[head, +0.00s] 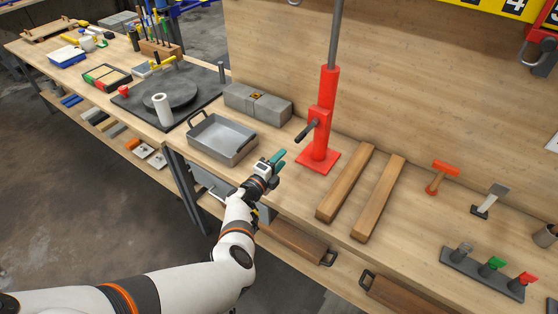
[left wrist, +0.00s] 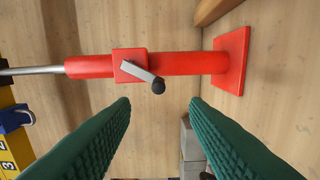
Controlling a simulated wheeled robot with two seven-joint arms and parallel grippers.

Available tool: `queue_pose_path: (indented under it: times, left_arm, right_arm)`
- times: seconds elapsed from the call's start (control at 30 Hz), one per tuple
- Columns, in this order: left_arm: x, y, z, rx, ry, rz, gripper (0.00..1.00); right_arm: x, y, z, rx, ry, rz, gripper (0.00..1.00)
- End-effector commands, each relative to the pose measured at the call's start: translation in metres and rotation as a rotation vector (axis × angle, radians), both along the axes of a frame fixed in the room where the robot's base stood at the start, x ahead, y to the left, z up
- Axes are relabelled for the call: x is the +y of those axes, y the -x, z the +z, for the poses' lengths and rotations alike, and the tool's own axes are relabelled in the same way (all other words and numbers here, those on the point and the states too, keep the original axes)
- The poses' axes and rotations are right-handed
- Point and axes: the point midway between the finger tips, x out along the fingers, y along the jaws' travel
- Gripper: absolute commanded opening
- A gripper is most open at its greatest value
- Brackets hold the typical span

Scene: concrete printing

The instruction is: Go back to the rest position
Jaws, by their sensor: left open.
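My left gripper (head: 274,162) is over the front part of the workbench, between the grey metal tray and the red stand. Its teal fingers are apart with nothing between them. In the left wrist view the two green fingers (left wrist: 162,105) are spread wide on either side of bare wood. The red stand (head: 322,115), with a square foot, a grey rod and a dark lever, is upright just beyond and to the right of the gripper. It also shows in the left wrist view (left wrist: 185,63), apart from the fingers. My right gripper is not in view.
The grey metal tray (head: 222,138) is left of my gripper, with grey blocks (head: 258,103) behind it. Two wooden bars (head: 362,192) lie to the right. A red hammer-like tool (head: 441,177) and a dark rack (head: 482,275) are farther right. Bare bench surrounds them.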

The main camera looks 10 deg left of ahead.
Motion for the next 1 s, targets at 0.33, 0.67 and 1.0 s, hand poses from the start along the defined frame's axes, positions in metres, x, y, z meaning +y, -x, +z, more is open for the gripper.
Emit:
queue_pose_path:
  times: [0.33,0.67,1.0]
  left_arm:
    - [-0.001,0.006,-0.016,0.012,-0.066,-0.014,0.41]
    - [-0.004,0.110,-0.206,0.062,-1.008,-0.385,0.41]
    - [0.027,0.293,-0.393,-0.281,-1.994,-1.230,0.41]
  right_arm:
    - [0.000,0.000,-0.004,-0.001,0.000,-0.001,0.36]
    - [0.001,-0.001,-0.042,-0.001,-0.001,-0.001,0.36]
    - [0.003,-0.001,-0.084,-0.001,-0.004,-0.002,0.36]
